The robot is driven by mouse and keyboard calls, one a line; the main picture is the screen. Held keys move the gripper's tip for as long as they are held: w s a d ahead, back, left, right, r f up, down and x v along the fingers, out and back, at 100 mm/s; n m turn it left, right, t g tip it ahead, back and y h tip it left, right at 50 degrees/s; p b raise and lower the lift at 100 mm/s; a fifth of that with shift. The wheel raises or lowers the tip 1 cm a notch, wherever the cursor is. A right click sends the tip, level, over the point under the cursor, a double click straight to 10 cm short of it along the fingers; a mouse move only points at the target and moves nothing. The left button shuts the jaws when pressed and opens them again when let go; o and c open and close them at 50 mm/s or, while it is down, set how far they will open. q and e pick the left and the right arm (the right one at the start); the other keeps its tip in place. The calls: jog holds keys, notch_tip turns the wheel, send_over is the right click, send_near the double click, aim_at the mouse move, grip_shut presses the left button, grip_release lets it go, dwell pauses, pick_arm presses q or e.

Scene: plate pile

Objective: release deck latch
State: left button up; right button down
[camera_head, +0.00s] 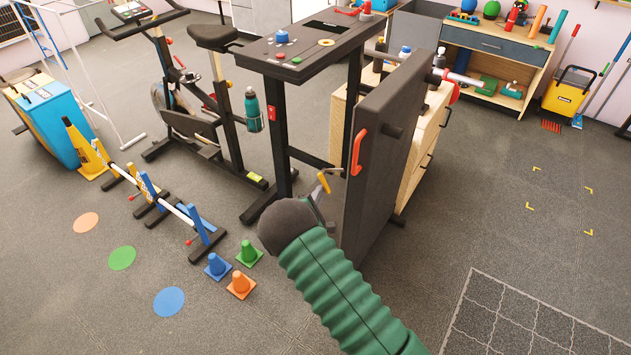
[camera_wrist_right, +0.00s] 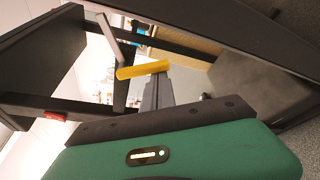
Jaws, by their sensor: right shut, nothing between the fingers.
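The treadmill deck (camera_head: 381,150) stands folded up, nearly upright, with a red handle (camera_head: 358,151) on its near edge. A small yellow lever (camera_head: 323,182), which looks like the deck latch, sits low between the frame post and the deck. It also shows as a yellow bar in the right wrist view (camera_wrist_right: 143,69). My right gripper (camera_head: 318,203) is shut and empty, with its fingertips close by the lever. In the right wrist view the fingers (camera_wrist_right: 155,92) point at the bar; I cannot tell if they touch it. My left gripper is not in view.
The treadmill's dark frame (camera_head: 278,135) and console (camera_head: 312,52) stand left of the deck. A wooden cabinet (camera_head: 426,147) is behind it. Small cones (camera_head: 240,284) and a low hurdle (camera_head: 165,205) are on the floor at left. Floor at right is clear.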

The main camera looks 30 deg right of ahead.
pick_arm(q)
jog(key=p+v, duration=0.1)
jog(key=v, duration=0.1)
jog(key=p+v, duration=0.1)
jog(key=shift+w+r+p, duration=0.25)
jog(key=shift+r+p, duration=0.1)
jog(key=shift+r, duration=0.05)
pick_arm(e)
jog(key=shift+s+d+r+n+g, duration=0.2)
jog(key=shift+s+r+n+g, duration=0.1)
jog(key=shift+s+n, duration=0.4)
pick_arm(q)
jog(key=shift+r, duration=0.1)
pick_arm(e)
jog(key=shift+d+f, duration=0.1)
